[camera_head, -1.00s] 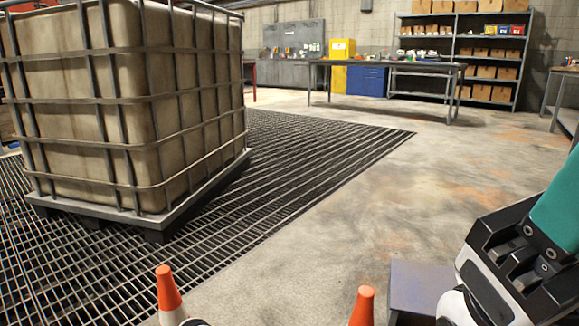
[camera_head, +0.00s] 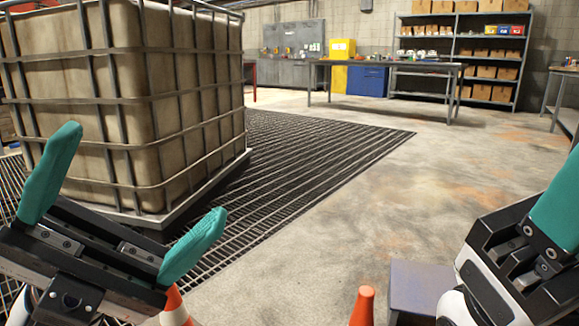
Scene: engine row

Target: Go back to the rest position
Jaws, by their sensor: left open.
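My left gripper (camera_head: 142,172) is at the lower left of the head view. Its two teal fingers are spread wide apart with nothing between them. It appears in front of the caged tank and covers part of its lower edge. My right gripper (camera_head: 520,250) is at the lower right and is cut off by the picture's edge. Only one teal finger of it shows, so its opening cannot be seen.
A caged tank (camera_head: 128,100) stands on a floor grating (camera_head: 300,145) at left. Two orange cones (camera_head: 172,308) (camera_head: 362,307) and a grey block (camera_head: 418,285) are close in front. A workbench (camera_head: 385,66) and shelves (camera_head: 462,50) stand far back. Middle-right floor is clear.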

